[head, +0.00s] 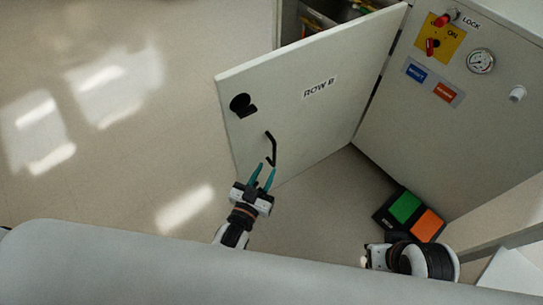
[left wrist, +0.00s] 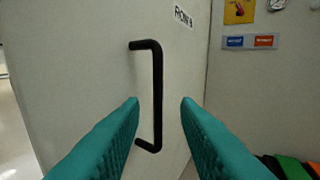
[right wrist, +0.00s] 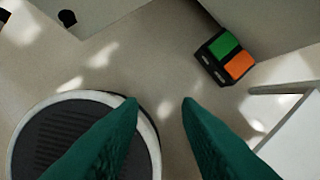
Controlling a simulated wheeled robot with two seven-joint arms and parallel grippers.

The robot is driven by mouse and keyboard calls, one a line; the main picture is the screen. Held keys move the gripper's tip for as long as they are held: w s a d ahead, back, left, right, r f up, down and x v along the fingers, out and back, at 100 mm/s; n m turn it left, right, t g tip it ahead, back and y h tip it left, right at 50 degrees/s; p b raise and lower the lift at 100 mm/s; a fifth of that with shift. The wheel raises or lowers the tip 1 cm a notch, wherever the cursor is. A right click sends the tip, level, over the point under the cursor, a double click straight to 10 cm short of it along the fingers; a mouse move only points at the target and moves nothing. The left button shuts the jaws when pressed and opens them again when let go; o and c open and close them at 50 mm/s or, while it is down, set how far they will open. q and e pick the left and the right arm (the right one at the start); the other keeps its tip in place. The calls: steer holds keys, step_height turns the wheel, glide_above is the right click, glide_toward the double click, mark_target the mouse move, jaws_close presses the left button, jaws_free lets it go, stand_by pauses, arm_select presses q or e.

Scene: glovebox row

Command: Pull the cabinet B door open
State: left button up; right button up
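The cabinet B door (head: 300,107) is a pale panel labelled "ROW B" and stands swung well open from the cabinet (head: 440,120). Its black bar handle (head: 270,149) also shows upright in the left wrist view (left wrist: 157,95). My left gripper (head: 262,177) is open, with its teal fingertips close to the handle's lower end. In the left wrist view the handle lies beyond and between the two fingers (left wrist: 160,103), and no grip on it shows. My right gripper (right wrist: 160,102) is open and empty above the floor; its fingers are hidden in the head view.
A box with green and orange pads (head: 410,215) lies on the floor by the cabinet. A yellow lock panel (head: 440,40), gauge (head: 481,61) and blue and orange labels (head: 433,83) are on the cabinet face. The floor left of the door is clear.

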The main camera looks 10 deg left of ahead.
arm_select(q)
steer(key=shift+v, duration=2.15)
